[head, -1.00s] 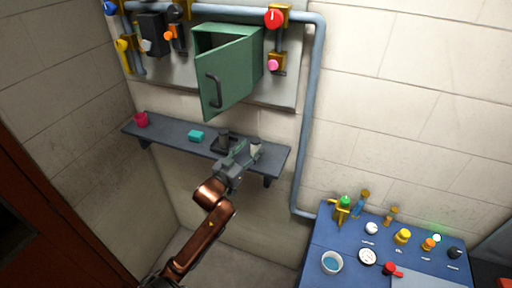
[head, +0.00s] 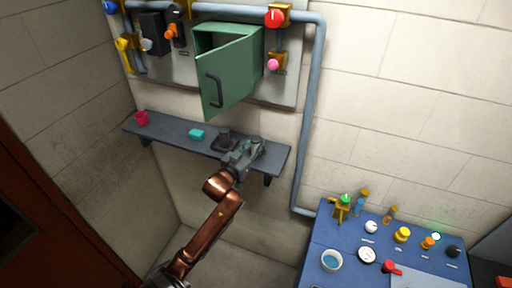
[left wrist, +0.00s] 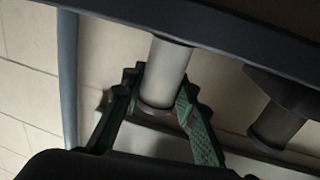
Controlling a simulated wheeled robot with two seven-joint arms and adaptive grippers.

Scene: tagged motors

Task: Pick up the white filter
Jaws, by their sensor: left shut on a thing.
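The white filter (left wrist: 168,70) is a pale cylinder with a darker rim at one end, seen in the left wrist view between my left gripper's fingers. My left gripper (left wrist: 160,92) is shut on it, with a green-padded finger on either side. In the head view, the left gripper (head: 256,145) is at the right part of the wall shelf (head: 170,128) and largely hides the filter there. I cannot tell whether the filter still touches the shelf. My right gripper is not in view.
A dark cylinder on a base (head: 223,141) stands just left of the gripper. A blue table (head: 318,240) stands lower right.

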